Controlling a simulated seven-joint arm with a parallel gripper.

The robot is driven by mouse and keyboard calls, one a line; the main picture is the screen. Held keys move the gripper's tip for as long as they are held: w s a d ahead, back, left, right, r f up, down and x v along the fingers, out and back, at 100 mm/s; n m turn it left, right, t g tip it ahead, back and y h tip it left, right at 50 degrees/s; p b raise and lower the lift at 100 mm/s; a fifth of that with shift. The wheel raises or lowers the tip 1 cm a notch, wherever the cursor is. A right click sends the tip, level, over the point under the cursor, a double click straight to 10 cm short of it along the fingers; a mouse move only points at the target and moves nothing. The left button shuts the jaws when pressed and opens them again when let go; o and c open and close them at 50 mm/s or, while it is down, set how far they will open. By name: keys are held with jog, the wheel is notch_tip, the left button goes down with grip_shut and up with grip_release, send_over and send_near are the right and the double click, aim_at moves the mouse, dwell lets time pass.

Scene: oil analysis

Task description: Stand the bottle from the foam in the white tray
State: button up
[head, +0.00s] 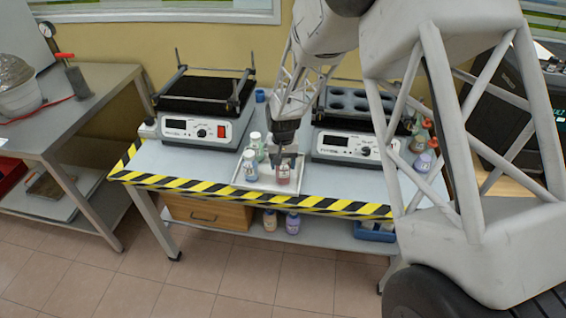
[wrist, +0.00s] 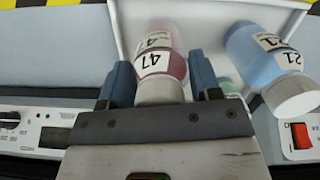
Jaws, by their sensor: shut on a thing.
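My gripper (head: 284,158) is shut on a red bottle (head: 283,175) with a pale cap. In the wrist view the bottle (wrist: 162,62) sits between both fingers, and its label reads 47. It is upright over or in the white tray (head: 264,187); I cannot tell whether its base touches the tray floor. A blue bottle (head: 250,166) labelled 21 stands in the tray to its left, and it shows at the right of the wrist view (wrist: 262,60). A green bottle (head: 257,143) stands farther back, partly hidden.
A shaker with a black pad (head: 205,88) stands behind left, and a device with round holes (head: 350,103) stands behind right. Small orange-capped bottles (head: 422,142) stand at the right. Striped tape (head: 220,194) marks the table's front edge.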

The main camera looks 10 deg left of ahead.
jog(key=shift+f, duration=0.3)
jog(key=o, duration=1.2)
jog(key=shift+c, duration=0.2)
jog(key=shift+w+a+r, duration=0.1)
jog(key=shift+w+r, duration=0.05)
jog(key=shift+r, duration=1.15)
jog(key=shift+w+d+r, duration=0.1)
jog(key=shift+w+r, duration=0.05)
jog(key=shift+r, duration=1.1)
jog(key=shift+w+a+r, duration=0.1)
jog(key=shift+w+r, duration=0.05)
jog(key=shift+r, duration=1.15)
